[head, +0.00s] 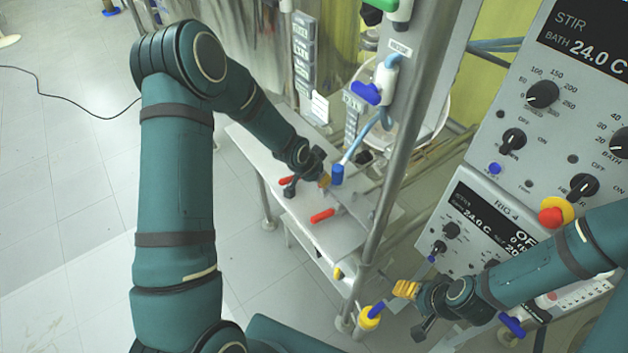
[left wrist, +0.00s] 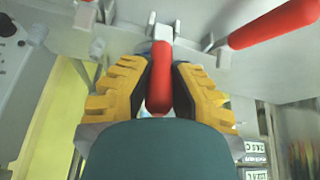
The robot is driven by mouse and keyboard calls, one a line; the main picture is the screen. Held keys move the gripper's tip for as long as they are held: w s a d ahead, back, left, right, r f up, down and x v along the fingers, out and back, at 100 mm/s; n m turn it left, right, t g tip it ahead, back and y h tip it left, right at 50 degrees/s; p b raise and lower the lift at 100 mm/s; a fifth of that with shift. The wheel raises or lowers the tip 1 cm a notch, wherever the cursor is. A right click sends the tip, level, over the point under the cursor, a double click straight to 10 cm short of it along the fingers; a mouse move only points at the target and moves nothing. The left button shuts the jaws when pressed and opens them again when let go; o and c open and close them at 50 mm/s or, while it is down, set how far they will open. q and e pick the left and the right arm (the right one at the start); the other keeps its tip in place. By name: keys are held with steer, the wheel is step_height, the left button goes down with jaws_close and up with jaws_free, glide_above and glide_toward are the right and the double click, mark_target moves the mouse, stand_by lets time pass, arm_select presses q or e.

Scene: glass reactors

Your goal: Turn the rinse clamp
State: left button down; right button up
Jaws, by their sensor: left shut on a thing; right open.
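My left gripper (head: 322,181) is low over the grey bench (head: 262,150). In the left wrist view its yellow-padded fingers (left wrist: 158,92) are shut on a red clamp handle (left wrist: 159,70), one finger on each side. A second red handle (left wrist: 275,22) is apart from the fingers at upper right there. In the head view two red handles show, one (head: 286,181) left of the gripper and one (head: 323,215) in front of it. The head view does not show the grip clearly, and no label marks which is the rinse clamp. My right gripper (head: 408,298) is open and empty at lower right.
A blue hose fitting (head: 337,175) is close beside the left gripper. A metal post (head: 385,205) rises just right of the bench. Control panels (head: 540,110) fill the right side. A yellow and blue fitting (head: 370,317) is near the right gripper. Open floor (head: 60,200) lies left.

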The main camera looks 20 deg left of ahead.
arm_select(q)
steer(key=shift+w+d+g+y, duration=0.5)
steer(key=shift+w+g, duration=0.1)
steer(key=shift+g, duration=0.2)
steer(key=c, duration=0.8)
jaws_free()
steer(key=shift+a, duration=0.1)
steer(key=v, duration=1.2)
steer(key=shift+w, duration=0.1)
